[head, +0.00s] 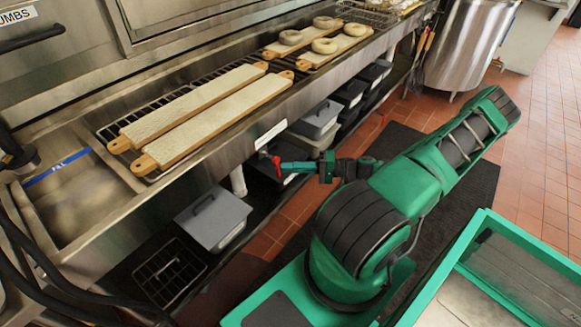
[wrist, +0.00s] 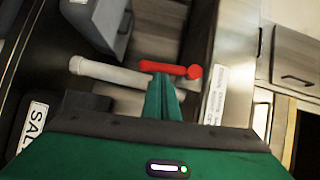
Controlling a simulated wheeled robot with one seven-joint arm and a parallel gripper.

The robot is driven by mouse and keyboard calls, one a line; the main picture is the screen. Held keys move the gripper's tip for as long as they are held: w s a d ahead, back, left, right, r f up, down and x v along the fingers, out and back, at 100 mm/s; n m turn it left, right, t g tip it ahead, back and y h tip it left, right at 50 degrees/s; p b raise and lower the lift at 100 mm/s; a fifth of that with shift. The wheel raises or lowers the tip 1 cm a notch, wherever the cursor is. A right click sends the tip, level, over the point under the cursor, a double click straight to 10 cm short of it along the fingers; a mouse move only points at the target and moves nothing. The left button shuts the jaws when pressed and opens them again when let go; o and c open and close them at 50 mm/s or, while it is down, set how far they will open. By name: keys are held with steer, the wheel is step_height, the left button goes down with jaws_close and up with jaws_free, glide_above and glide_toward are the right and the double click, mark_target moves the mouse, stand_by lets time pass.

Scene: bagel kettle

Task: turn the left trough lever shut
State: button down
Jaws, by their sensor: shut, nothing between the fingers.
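The red lever (wrist: 172,70) shows in the wrist view as a short bar with a round end at its right, beside a pale pipe (wrist: 112,74). In the head view a small part of the red lever (head: 277,163) shows below the trough's front edge, at the tip of my gripper (head: 284,167). My gripper (wrist: 163,82) is shut and empty, its fingertips right at the lever's middle. I cannot tell whether they touch it. The fingers hide part of the lever's lower side.
The steel trough (head: 85,235) is at the left, with two long boards (head: 215,115) on its rack. Lidded grey bins (head: 213,218) stand on the low shelf under it. A white label (wrist: 217,95) is close right of the lever. Dark mat and tiled floor lie right.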

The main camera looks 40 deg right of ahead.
steer(key=shift+s+a+f+m+y, duration=0.15)
steer(key=shift+a+m+y, duration=0.25)
steer(key=shift+a+m, duration=0.4)
steer(key=shift+a, duration=0.2)
steer(key=shift+d, duration=0.1)
steer(key=w+d+v, duration=0.2)
steer(key=v, duration=1.1)
steer(key=shift+d+f+t, duration=0.3)
steer(key=shift+f, duration=0.15)
